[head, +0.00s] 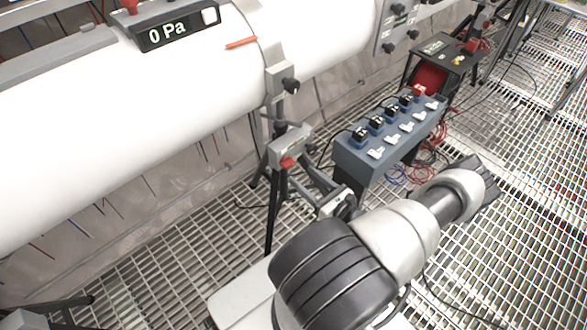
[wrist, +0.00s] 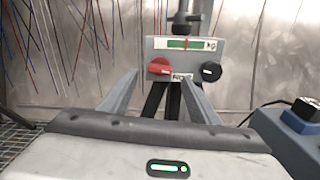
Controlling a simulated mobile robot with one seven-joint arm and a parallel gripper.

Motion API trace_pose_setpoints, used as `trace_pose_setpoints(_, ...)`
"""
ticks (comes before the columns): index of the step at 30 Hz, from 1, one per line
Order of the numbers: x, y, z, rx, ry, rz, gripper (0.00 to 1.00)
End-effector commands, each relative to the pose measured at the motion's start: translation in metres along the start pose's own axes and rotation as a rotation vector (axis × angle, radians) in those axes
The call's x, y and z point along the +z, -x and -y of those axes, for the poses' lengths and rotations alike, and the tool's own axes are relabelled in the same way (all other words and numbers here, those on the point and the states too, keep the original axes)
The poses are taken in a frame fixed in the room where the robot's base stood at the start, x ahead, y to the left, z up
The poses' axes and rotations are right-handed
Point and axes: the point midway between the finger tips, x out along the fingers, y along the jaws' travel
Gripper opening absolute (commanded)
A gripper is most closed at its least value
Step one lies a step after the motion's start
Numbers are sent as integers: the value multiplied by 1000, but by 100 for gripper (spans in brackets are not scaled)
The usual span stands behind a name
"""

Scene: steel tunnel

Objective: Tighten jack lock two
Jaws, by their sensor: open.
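A grey jack box (head: 290,146) sits on a black tripod stand under the white pipe. In the wrist view the box (wrist: 216,59) faces me, with a green gauge, a red knob (wrist: 160,68) on the left and a black knob (wrist: 211,71) on the right. The red knob's pointer is tilted. I cannot read which part is lock two. The fingers also show in the head view at the gripper (head: 318,176), close to the box.
A blue-grey switch bench (head: 345,158) with several blue and white units stands right of the stand. Cables lie on the grated floor.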

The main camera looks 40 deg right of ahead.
Motion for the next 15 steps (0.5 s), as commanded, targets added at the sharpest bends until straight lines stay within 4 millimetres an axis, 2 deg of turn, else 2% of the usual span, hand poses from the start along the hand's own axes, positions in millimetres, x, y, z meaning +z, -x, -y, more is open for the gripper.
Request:
trace_pose_setpoints(3, -1, -26, -1, 3, 0, 1, 56)
trace_pose_setpoints(6, -1, -42, -1, 2, 0, 1, 56)
trace_pose_setpoints(10, 0, -56, 0, 1, 1, 1, 56)
trace_pose_setpoints(15, 0, -64, 0, 0, 1, -1, 56)
